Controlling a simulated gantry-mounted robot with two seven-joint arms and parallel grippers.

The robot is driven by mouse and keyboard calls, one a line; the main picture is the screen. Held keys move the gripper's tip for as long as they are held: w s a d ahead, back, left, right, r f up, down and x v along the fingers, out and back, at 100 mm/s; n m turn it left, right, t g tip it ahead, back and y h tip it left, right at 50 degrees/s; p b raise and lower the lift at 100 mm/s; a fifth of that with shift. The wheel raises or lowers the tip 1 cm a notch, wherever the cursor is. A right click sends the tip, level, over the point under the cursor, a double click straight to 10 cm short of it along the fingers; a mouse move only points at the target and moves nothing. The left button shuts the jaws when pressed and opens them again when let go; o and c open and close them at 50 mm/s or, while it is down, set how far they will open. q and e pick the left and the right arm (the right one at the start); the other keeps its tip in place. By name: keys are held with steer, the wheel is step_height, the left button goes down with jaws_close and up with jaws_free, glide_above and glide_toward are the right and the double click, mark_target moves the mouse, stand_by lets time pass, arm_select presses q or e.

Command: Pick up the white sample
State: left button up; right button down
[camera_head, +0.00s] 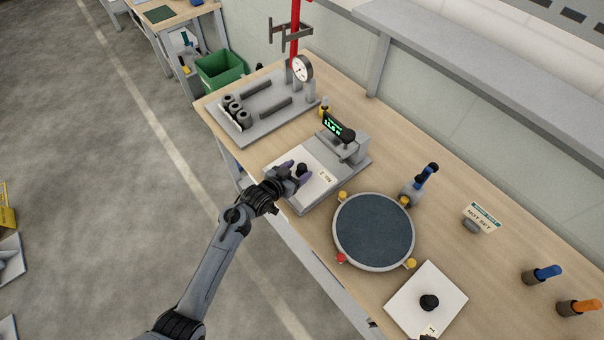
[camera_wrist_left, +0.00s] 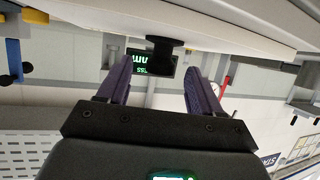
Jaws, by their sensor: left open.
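A white square sample (camera_head: 312,188) with a black knob (camera_head: 302,169) and a small label lies on a grey scale (camera_head: 361,160) with a green-lit display. My left gripper (camera_head: 294,172) is open at the knob, its purple fingers close to it. In the left wrist view, the black knob (camera_wrist_left: 163,52) hangs between the two open fingertips (camera_wrist_left: 159,68), with gaps on both sides, under the pale slab (camera_wrist_left: 200,18). A second white slab (camera_head: 408,299) with a black knob lies at the lower right. My right gripper is not recognisable in view.
A round dark plate (camera_head: 373,231) with coloured knobs sits right of the scale. A grey fixture (camera_head: 265,106) with black cylinders and a dial gauge (camera_head: 302,68) stands behind. A "NOT SET" sign (camera_head: 481,219) and blue and orange handles (camera_head: 547,272) are at the right.

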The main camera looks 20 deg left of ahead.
mark_target(305, 165)
arm_select(q)
steer(key=shift+b+x, duration=0.3)
steer(key=shift+x, duration=2.25)
jaws_close()
